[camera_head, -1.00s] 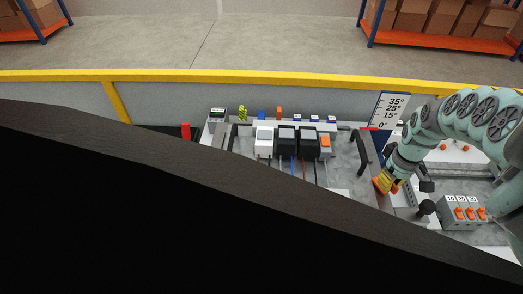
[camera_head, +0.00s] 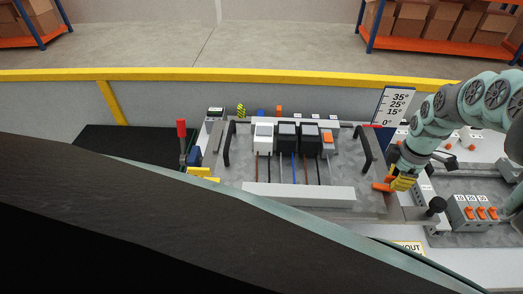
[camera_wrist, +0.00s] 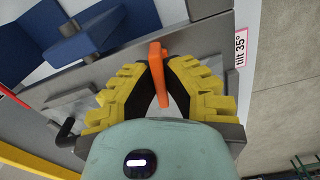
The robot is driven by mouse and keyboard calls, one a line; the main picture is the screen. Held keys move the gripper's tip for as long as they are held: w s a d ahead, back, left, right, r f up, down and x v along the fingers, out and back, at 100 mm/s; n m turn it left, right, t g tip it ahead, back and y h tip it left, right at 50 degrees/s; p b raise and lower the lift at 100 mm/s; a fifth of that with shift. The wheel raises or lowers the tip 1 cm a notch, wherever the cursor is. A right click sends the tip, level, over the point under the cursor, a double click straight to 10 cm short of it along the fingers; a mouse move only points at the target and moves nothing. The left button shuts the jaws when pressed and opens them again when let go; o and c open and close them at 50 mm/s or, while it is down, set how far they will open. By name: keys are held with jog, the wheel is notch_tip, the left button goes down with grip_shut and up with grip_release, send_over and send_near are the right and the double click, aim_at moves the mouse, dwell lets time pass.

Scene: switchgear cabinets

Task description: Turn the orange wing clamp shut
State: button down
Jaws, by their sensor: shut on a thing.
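The orange wing clamp (camera_head: 381,187) is at the right edge of the grey panel in the head view. It sticks out to the left of the yellow fingers. My gripper (camera_head: 402,182) reaches down to it from the right. In the wrist view, the orange wing (camera_wrist: 156,66) stands between the two ribbed yellow fingers of my gripper (camera_wrist: 161,75), which are shut on it. The clamp's base is hidden in both views.
The panel (camera_head: 235,172) carries black handles, meter blocks and cables. A tilt scale (camera_head: 397,107) stands behind the clamp. A black knob (camera_head: 437,205) and a grey box with orange switches (camera_head: 474,212) are close on the right. A dark surface (camera_head: 120,220) covers the lower left.

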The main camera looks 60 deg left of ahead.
jog(key=shift+n, duration=1.1)
jog(key=c, duration=1.1)
grip_release()
jog(key=shift+o, duration=0.2)
